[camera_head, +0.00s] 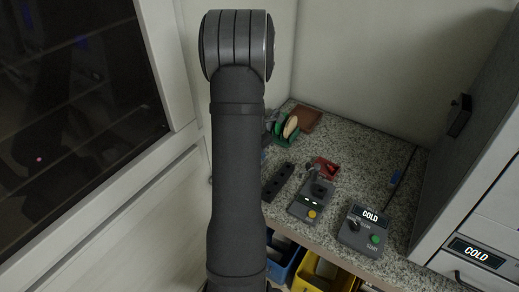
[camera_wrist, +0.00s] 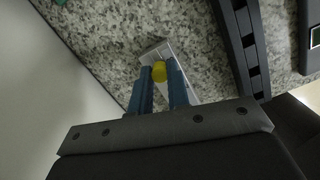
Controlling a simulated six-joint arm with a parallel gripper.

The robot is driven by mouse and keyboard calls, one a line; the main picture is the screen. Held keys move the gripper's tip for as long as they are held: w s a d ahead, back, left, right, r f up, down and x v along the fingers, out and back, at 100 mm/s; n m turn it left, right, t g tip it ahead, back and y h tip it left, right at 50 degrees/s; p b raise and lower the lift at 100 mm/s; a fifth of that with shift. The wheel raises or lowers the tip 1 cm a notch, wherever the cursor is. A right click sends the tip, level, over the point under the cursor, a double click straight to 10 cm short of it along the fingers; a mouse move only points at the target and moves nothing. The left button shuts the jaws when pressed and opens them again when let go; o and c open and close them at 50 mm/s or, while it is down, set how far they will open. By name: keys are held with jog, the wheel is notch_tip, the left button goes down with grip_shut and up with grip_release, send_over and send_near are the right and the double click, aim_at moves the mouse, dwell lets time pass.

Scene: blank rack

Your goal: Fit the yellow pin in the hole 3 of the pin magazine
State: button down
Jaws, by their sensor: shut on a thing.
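In the wrist view my gripper (camera_wrist: 161,78) has two blue fingers, shut on the yellow pin (camera_wrist: 159,71). The pin's round yellow end shows between the fingertips. A pale grey block (camera_wrist: 153,50) lies just past the fingertips on the speckled counter; whether the pin touches it I cannot tell. A long black bar with several openings (camera_wrist: 239,38) lies to the right of the gripper, apart from it; it looks like the pin magazine. It also seems to show in the head view (camera_head: 277,183), right of my arm. In the head view my gripper and the pin are hidden behind my arm.
On the speckled counter (camera_head: 345,160) stand a grey control box with an orange button (camera_head: 311,204), a box reading COLD (camera_head: 364,229), a red item (camera_head: 326,168) and a green rack (camera_head: 280,136). A pale wall is close on the left in the wrist view (camera_wrist: 50,90).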

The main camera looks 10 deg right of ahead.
jog(key=shift+f, duration=0.45)
jog(key=c, duration=1.3)
grip_release()
notch_tip(320, 180, up, 17)
jog(key=s+a, duration=0.1)
jog(key=a, duration=0.1)
jog(key=shift+s+a, duration=0.15)
jog(key=shift+s, duration=0.05)
jog(key=f, duration=0.5)
jog(key=w+d+f, duration=0.1)
jog(key=f, duration=0.5)
jog(key=d+f, duration=0.1)
jog(key=f, duration=0.5)
jog(key=shift+w+d, duration=0.15)
jog(key=shift+w, duration=0.05)
jog(key=shift+r, duration=0.1)
